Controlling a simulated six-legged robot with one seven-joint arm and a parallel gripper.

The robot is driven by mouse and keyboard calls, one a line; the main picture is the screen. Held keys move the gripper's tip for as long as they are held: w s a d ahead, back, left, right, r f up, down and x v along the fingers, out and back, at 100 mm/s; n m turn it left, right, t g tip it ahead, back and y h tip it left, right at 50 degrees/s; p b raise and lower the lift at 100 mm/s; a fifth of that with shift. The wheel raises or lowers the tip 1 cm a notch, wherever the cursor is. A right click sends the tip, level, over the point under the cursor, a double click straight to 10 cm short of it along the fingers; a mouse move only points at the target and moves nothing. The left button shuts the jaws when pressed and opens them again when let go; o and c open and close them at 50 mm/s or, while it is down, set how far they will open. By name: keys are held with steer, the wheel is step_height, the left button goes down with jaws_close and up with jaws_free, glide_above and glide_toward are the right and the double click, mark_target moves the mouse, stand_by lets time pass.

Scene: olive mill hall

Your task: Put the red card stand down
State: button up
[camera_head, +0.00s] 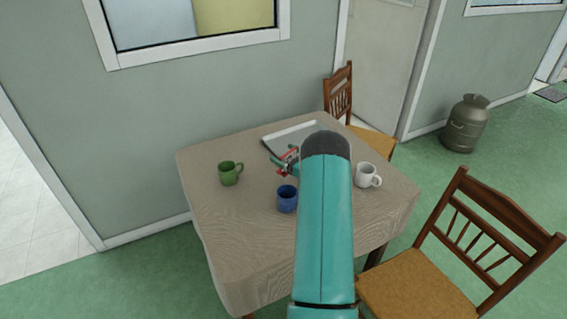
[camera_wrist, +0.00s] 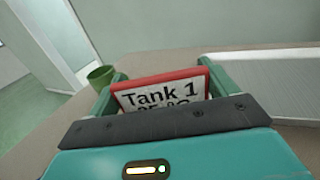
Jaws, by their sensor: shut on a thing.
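The red card stand (camera_wrist: 162,92) is between the fingers of my gripper (camera_wrist: 165,88) in the wrist view. It has a red frame and a white card reading "Tank 1", with a second line partly hidden by my gripper. In the head view, my gripper (camera_head: 286,164) is over the cloth-covered table (camera_head: 240,235), with the red card stand (camera_head: 288,154) in it, partly hidden by my arm. My gripper is shut on the stand. I cannot tell whether the stand touches the table.
A green mug (camera_head: 229,174) is left of my gripper, a blue mug (camera_head: 287,199) in front, and a white mug (camera_head: 366,176) to the right. A pale tray (camera_head: 290,133) lies behind. Wooden chairs (camera_head: 410,285) and (camera_head: 340,95) stand by the table. A metal can (camera_head: 466,124) is farther right.

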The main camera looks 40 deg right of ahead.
steer(key=shift+w+f, duration=0.25)
steer(key=f, duration=0.3)
steer(key=shift+w+f, duration=0.1)
steer(key=shift+w, duration=0.2)
steer(key=shift+c, duration=0.8)
steer(key=shift+a+f, duration=0.1)
steer(key=shift+f, duration=0.45)
steer(key=c, duration=0.3)
steer(key=o, duration=1.3)
steer(key=shift+f, duration=0.1)
steer(key=shift+w, duration=0.1)
steer(key=shift+r, duration=0.25)
steer(key=s, duration=0.8)
steer(key=s+d, duration=0.1)
steer(key=s, duration=0.3)
steer(key=shift+d+r, duration=0.1)
